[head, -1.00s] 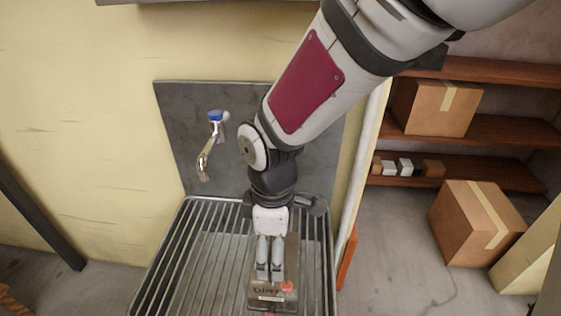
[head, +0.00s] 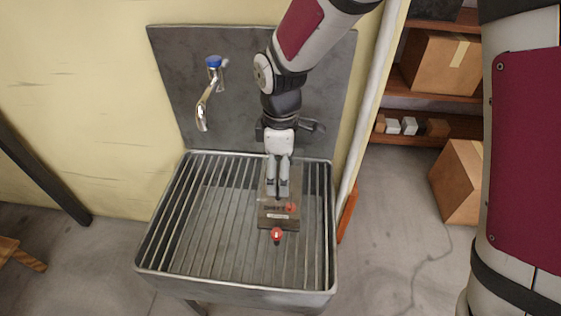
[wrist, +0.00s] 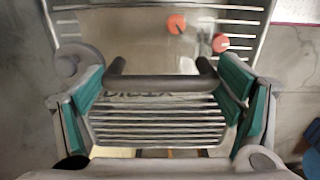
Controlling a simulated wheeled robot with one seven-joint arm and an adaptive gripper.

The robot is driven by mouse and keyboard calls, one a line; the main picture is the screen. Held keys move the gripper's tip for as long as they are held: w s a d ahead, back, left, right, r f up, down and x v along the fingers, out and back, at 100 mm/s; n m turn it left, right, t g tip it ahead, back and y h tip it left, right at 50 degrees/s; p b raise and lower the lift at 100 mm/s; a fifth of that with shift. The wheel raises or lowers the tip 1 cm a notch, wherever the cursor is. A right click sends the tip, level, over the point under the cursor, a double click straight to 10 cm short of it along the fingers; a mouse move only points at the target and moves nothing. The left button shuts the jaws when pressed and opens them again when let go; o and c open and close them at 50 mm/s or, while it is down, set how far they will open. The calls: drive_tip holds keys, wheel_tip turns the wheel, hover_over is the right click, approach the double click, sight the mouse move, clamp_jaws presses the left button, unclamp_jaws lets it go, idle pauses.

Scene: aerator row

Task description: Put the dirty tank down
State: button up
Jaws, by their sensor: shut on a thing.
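The dirty tank (head: 268,219) is a small grey-brown box with a dark label and a red-orange cap on top. In the head view it is over the right half of the slatted metal sink rack (head: 170,222). My gripper (head: 279,190) points down at the tank's back part. In the wrist view my gripper (wrist: 163,88) is shut on the tank's black handle (wrist: 160,84), its teal pads at both ends. The label lettering (wrist: 150,97) shows partly behind the handle. Whether the tank's underside touches the slats is hidden.
A blue-topped tap (head: 208,90) is on the dark backsplash at left. A pale pipe (head: 372,100) stands at right, with shelves and boxes (head: 436,62) beyond. The rack's left side is clear.

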drive_tip(key=shift+f, duration=0.3)
drive_tip(key=o, duration=1.8)
drive_tip(key=shift+f, duration=0.1)
wheel_tip(320, 180, up, 12)
drive_tip(key=p, duration=0.2)
